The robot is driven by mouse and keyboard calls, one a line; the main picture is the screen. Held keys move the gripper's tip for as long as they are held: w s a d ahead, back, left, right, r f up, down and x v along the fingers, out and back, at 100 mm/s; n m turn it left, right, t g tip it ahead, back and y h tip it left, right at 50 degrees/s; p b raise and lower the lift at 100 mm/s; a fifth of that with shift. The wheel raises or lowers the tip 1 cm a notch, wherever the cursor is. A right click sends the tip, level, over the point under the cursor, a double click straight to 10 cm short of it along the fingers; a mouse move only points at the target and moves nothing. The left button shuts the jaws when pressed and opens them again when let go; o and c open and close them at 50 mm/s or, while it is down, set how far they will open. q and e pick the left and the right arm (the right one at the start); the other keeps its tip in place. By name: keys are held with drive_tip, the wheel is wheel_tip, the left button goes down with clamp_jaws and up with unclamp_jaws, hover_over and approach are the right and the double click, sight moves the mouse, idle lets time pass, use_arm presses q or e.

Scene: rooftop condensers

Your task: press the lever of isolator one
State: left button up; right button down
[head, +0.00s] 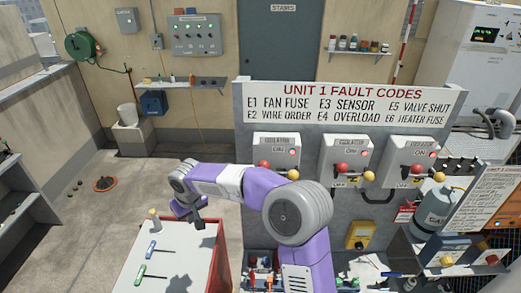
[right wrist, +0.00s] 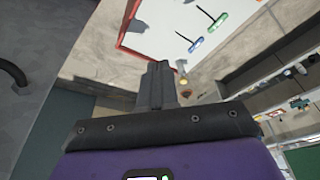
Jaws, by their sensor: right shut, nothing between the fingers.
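Three white isolator boxes hang side by side on the grey panel, and the digits on their labels are too small to read. The left isolator box (head: 277,146) has a lever with a red ball (head: 264,164) and a yellow ball (head: 293,174), and a red light. My right gripper (head: 190,212) is shut and empty, left of the panel and apart from all levers. Its closed fingers (right wrist: 160,82) show in the right wrist view. My left gripper is out of view.
A grey gas bottle (head: 430,210) and shelf are at the right. My right forearm crosses in front of the panel's lower left.

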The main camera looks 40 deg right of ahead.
drive_tip(key=s+d+r+m+t+h, duration=0.15)
drive_tip(key=d+r, duration=0.25)
drive_tip(key=r, duration=0.5)
drive_tip(key=d+r+m+h, duration=0.1)
drive_tip(key=d+r+h, duration=0.15)
drive_tip(key=r, duration=0.65)
drive_tip(key=s+d+r+m, duration=0.2)
drive_tip(key=s+d+r, duration=0.2)
drive_tip(key=s+r, duration=0.2)
drive_tip(key=s+d+r+m+h, duration=0.1)
drive_tip(key=s+d+r+m, duration=0.2)
drive_tip(key=r, duration=0.7)
drive_tip(key=s, duration=0.2)
drive_tip(key=shift+s+d+r+g, duration=0.15)
drive_tip(key=shift+s+d+g, duration=0.2)
drive_tip(key=shift+d, duration=0.05)
hover_over(260, 163)
wheel_tip(260, 163, down, 8)
drive_tip(key=shift+a+r, duration=0.1)
drive_tip(key=shift+a, duration=0.05)
wheel_tip(260, 163, down, 3)
drive_tip(key=shift+s+f, duration=0.35)
drive_tip(key=shift+f, duration=0.45)
